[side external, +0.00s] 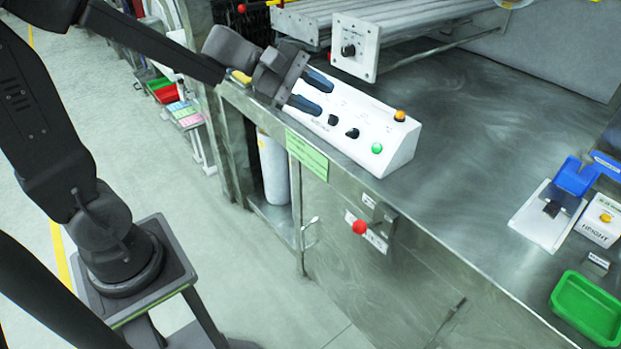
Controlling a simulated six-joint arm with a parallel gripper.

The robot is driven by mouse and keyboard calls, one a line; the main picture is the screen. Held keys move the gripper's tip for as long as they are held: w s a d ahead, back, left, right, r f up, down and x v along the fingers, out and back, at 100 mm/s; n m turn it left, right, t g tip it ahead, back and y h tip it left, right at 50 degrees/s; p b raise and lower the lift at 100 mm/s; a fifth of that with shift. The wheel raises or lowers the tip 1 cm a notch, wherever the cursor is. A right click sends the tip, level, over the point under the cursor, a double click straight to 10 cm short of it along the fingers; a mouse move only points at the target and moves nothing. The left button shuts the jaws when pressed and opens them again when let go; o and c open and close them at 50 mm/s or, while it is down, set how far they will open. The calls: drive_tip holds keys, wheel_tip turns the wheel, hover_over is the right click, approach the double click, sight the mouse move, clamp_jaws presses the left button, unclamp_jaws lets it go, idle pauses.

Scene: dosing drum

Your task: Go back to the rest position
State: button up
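My gripper (313,93) is at the left end of the steel bench, over the left part of a white sloped control box (388,152). Its two blue-tipped fingers are apart with nothing visible between them. The box carries black knobs (351,133), an orange button (399,115) and a green button (376,148). I cannot tell whether the fingertips touch the box.
The steel bench (480,120) is clear in its middle. A white panel with a black knob (355,47) stands behind the box. A red knob (359,227) juts from the bench front. A green tray (588,308) and blue-and-white device (548,215) are at right.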

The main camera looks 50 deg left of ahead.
drive_tip(key=s+d+m+g+y, duration=0.4)
drive_tip(key=s+m, duration=0.7)
drive_tip(key=s+a+f+m+t+y, duration=0.1)
drive_tip(key=s+a+m+y, duration=0.4)
drive_tip(key=s+m, duration=0.2)
drive_tip(key=shift+y, duration=0.3)
drive_tip(key=shift+f, duration=0.1)
